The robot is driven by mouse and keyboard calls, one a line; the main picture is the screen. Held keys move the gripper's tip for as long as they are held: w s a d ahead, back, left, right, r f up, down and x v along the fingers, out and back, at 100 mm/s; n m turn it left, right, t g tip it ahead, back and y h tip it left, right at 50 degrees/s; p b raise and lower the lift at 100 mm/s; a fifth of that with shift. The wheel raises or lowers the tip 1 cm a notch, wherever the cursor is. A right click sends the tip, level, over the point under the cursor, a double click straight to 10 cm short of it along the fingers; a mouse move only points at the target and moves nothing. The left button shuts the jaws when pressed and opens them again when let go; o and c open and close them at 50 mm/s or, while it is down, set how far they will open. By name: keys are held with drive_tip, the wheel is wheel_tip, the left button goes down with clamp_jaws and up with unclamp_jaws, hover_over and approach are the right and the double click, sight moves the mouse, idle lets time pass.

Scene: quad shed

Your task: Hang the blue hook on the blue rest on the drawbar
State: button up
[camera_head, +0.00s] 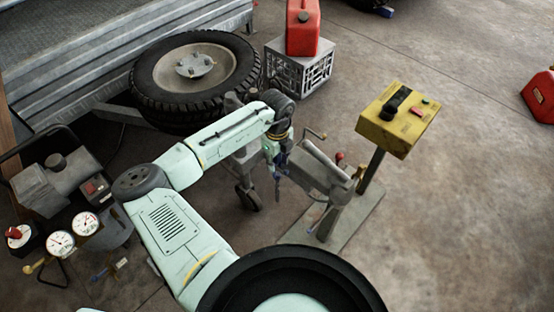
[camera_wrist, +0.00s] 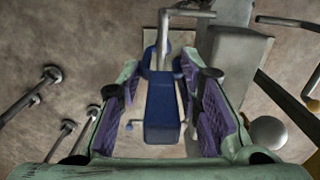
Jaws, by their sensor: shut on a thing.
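My gripper (camera_wrist: 163,78) has its two purple-padded fingers on either side of a dark blue piece (camera_wrist: 162,112) in the wrist view, which I take for the blue hook. It is shut on this piece. More dark blue (camera_wrist: 150,62) shows at the fingertips, beside a grey bar; I cannot tell whether it is the hook's upper part or the blue rest. In the head view my gripper (camera_head: 276,158) points down beside the grey metal assembly (camera_head: 325,175), and the fingers and hook are mostly hidden by the arm. The blue rest cannot be made out for certain there.
A yellow control box (camera_head: 397,118) stands on a post at the right. A spare wheel (camera_head: 190,75) lies by the trailer (camera_head: 120,45). A red can (camera_head: 302,30) stands on a grey crate (camera_head: 300,70). Gauges (camera_head: 74,231) are at lower left.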

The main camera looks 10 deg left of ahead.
drive_tip(key=shift+f+b, duration=0.55)
drive_tip(key=shift+f, duration=0.55)
drive_tip(key=o, duration=1.5)
drive_tip(key=shift+w+d+r, duration=0.1)
drive_tip(key=shift+c, duration=0.2)
drive_tip(key=shift+r, duration=0.1)
